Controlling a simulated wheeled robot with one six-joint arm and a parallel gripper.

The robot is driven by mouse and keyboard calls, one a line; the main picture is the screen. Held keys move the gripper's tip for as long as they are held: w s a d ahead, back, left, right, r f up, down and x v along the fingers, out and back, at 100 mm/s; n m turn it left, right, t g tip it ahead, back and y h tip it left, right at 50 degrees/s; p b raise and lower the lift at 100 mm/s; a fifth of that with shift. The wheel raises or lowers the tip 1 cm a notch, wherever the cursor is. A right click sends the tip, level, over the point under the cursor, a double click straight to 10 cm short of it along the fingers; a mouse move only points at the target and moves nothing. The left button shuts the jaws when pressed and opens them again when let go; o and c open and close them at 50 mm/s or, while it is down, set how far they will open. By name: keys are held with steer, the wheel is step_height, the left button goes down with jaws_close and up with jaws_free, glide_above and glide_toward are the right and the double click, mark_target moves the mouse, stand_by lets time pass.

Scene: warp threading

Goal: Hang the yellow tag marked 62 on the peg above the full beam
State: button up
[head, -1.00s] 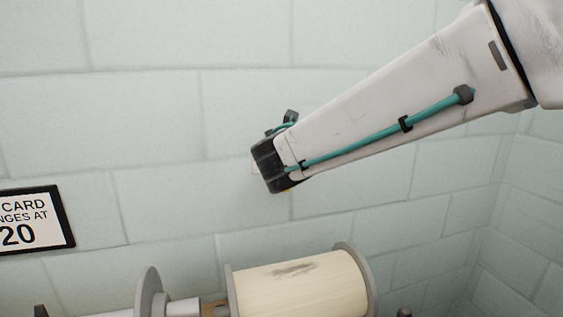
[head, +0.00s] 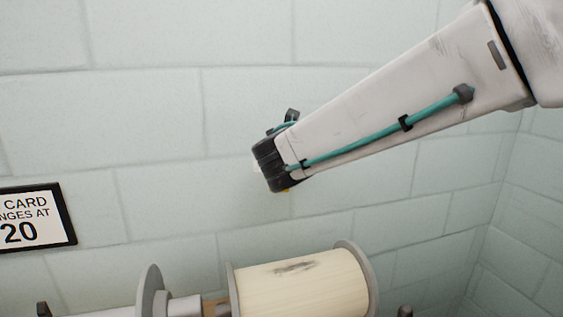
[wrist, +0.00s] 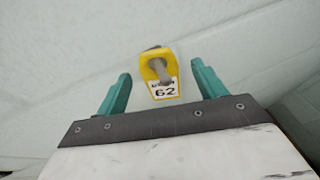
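The yellow tag (wrist: 164,88) marked 62 is in the wrist view, with a black number on a white label. A grey peg (wrist: 160,70) with a rounded end passes through the opening at its top, and the tag hangs on it against the wall. My gripper (wrist: 160,69) is open, its two teal fingers standing apart on either side of the tag with gaps to it. In the head view my wrist hides the fingers and peg; only a tiny yellow sliver shows below it. The full beam (head: 302,285), wound with cream yarn, is below my wrist.
A framed card sign (head: 35,218) reading 20 is on the pale block wall at left. The wall around the wrist is clear. A corner is at right.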

steer(key=v, duration=0.8)
steer(key=s+d+f+m+g+h, duration=0.3)
steer(key=s+d+f+m+g, duration=0.15)
steer(key=d+m, duration=0.45)
steer(key=s+d+f+m+g+h, duration=0.2)
steer(key=s+d+f+m+g, duration=0.15)
steer(key=s+d+m, duration=0.4)
steer(key=s+d+f+m+g+y, duration=0.2)
steer(key=s+d+m, duration=0.3)
steer(key=s+m, duration=0.3)
steer(key=s+d+f+m+g+y, duration=0.2)
steer(key=s+d+m, duration=0.2)
steer(key=s+m, duration=0.4)
steer(key=shift+s+d+m+y, duration=0.35)
steer(key=shift+d+m+y, duration=0.05)
steer(key=shift+m, duration=1.45)
